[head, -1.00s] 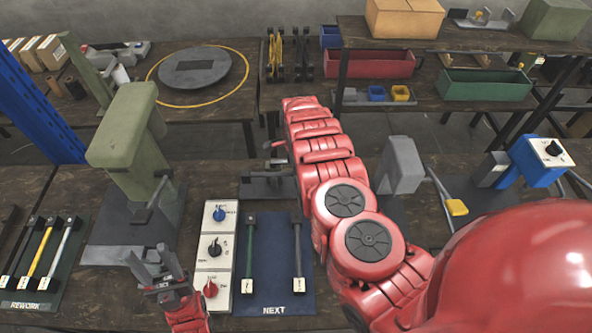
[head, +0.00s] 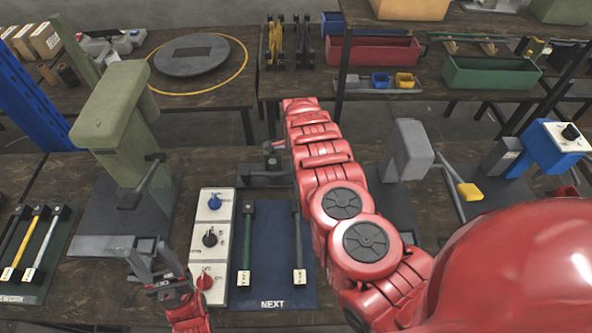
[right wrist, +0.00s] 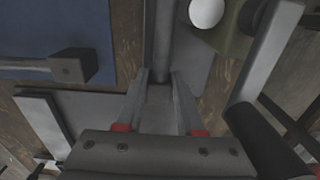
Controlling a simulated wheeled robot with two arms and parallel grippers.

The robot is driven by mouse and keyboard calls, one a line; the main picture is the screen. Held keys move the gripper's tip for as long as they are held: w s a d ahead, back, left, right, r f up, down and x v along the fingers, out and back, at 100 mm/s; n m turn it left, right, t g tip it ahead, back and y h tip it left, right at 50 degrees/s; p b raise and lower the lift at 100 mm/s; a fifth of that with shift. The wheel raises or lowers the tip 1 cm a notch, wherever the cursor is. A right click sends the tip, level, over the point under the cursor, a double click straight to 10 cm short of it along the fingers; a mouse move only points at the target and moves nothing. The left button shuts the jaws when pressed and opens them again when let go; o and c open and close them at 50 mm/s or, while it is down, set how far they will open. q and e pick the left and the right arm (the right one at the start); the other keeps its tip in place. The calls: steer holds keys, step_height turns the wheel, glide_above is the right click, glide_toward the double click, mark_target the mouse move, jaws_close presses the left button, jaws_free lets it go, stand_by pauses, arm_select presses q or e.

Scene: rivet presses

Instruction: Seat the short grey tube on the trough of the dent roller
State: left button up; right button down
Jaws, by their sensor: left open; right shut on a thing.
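My right gripper (right wrist: 160,100) is shut on a grey piece (right wrist: 160,103) between its fingers; it looks like the short grey tube, but its ends are unclear. In the head view my right arm reaches over the bench to a low grey device (head: 262,174) behind the blue mat. This may be the dent roller; its trough is hard to make out, and the arm hides part of it. Whether the held piece touches it, I cannot tell. My left gripper (head: 160,277) is open and empty at the front, left of the knob panel.
A blue NEXT mat (head: 270,255) bears a green rod (head: 246,240) and a grey rod (head: 298,240). A knob panel (head: 211,248) lies beside it. A green press (head: 122,120) stands left, a grey press (head: 407,150) right. The REWORK mat (head: 52,260) is far left.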

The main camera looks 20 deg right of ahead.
steer(key=shift+f+b, duration=0.6)
steer(key=shift+f, duration=0.1)
stand_by(0.4)
steer(key=shift+c, duration=2.2)
jaws_free()
steer(key=shift+r, duration=0.15)
step_height(320, 180, up, 17)
steer(key=shift+s, duration=0.15)
